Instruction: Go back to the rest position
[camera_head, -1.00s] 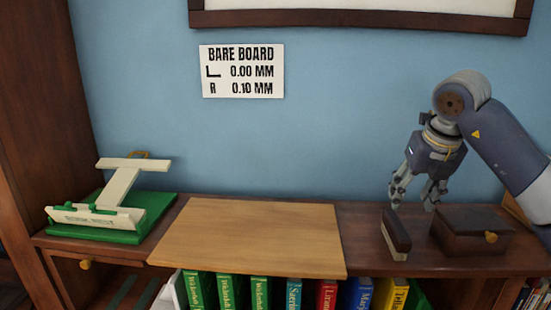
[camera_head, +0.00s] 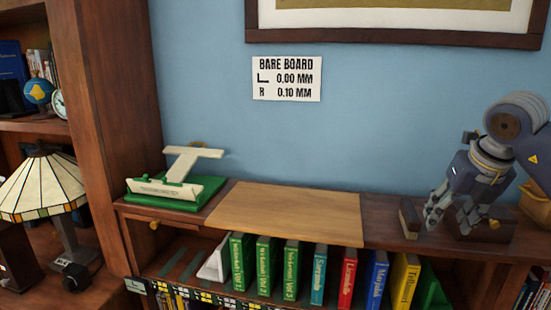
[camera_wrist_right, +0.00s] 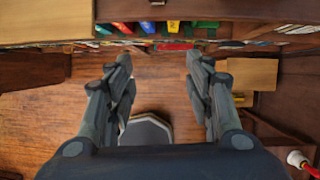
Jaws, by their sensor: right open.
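My right gripper (camera_head: 450,217) is open and empty at the right of the head view. Its fingers overlap the dark wooden box (camera_head: 497,229) in the picture; contact cannot be told. In the right wrist view its two fingers (camera_wrist_right: 158,62) stand wide apart with nothing between them, above the wood floor (camera_wrist_right: 55,105). My left gripper is not in view.
The bookcase top holds a green stand with a white T-shaped piece (camera_head: 185,170), a bare wooden board (camera_head: 290,214) and a dark block (camera_head: 409,219). Several upright books (camera_head: 293,268) fill the shelf below. A lamp (camera_head: 45,185) stands at the left.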

